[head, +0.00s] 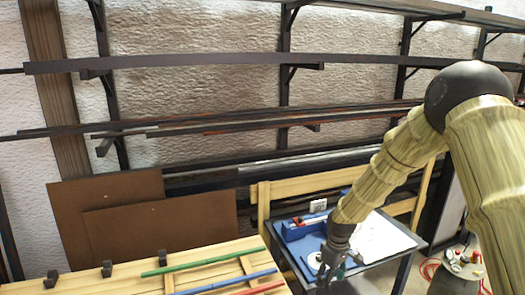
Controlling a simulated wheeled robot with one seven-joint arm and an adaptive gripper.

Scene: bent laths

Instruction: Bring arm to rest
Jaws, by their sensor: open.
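My arm, with wood-patterned links and a black elbow joint, reaches in from the right in the head view. It bends at the elbow and slopes down to the left. My gripper (330,271) points downward in front of the small dark table (385,261). It is open, and I see nothing between its fingers. The gripper and forearm hide part of the table and of what lies on it.
A wooden bench (215,255) at the lower left holds a green lath (203,262), a blue lath (225,283) and a red lath (262,288). Black clips (107,268) line its left part. Brown boards (160,235) lean behind. Wall racks hold long laths (190,61).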

